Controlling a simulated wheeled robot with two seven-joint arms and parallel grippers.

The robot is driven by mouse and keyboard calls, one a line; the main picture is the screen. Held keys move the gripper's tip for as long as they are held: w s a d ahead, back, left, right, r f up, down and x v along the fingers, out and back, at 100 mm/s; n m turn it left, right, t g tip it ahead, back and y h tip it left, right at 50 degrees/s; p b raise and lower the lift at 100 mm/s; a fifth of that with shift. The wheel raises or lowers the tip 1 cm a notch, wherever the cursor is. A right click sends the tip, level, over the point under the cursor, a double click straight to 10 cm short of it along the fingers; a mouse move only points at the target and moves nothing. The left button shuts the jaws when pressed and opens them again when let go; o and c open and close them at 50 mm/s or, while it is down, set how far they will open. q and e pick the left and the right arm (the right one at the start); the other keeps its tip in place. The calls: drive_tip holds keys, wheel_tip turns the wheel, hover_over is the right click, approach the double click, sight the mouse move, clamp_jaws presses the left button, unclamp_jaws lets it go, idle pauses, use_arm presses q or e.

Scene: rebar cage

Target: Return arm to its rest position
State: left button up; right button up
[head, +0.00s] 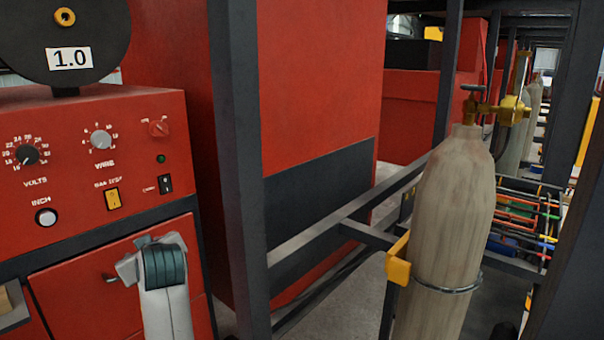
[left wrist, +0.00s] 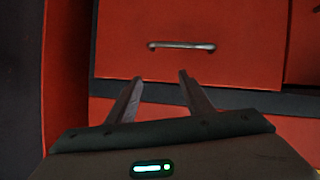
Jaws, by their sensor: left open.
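My left gripper (left wrist: 160,77) shows in the left wrist view with its two fingers apart and nothing between them. It points at a red drawer front (left wrist: 200,65) with a metal handle (left wrist: 182,46). The fingertips show just below the handle and do not hold it; the gap to the drawer cannot be judged. In the head view, a pale link of my arm with a dark teal joint stands at lower left, in front of the red welding machine (head: 85,165). No gripper fingers can be made out there. My right gripper is in neither view.
A dark upright post (head: 238,170) stands right of the machine, joined to a grey rail (head: 340,215). A tall gas cylinder (head: 450,230) with a brass valve (head: 512,108) stands at right in a yellow bracket (head: 398,262). Coloured cables (head: 525,215) lie behind it.

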use_arm(q)
drive_tip(key=s+d+f+m+g+h, duration=0.1)
drive_tip(key=s+d+f+m+h, duration=0.15)
drive_tip(key=s+f, duration=0.75)
drive_tip(key=s+d+f+m+g+h, duration=0.15)
drive_tip(key=s+f+m, duration=0.4)
drive_tip(key=f, duration=0.95)
drive_tip(key=s+d+f+m+g+h, duration=0.1)
drive_tip(key=s+d+f+g, duration=0.2)
drive_tip(key=s, duration=0.7)
drive_tip(key=s+d+f+m+h, duration=0.25)
drive_tip(key=s+f, duration=0.25)
drive_tip(key=s, duration=0.5)
drive_tip(key=s+d+f+m+g+h, duration=0.15)
drive_tip(key=s+d+f, duration=0.25)
drive_tip(key=s, duration=0.6)
wheel_tip(320, 180, down, 27)
drive_tip(key=g, duration=0.1)
drive_tip(key=s+a+f+g+y, duration=0.1)
drive_tip(key=s+a+f, duration=0.2)
drive_tip(key=s+f, duration=1.6)
drive_tip(key=shift+s+n+g, duration=0.2)
drive_tip(key=shift+n+g, duration=0.1)
drive_tip(key=shift+g, duration=0.1)
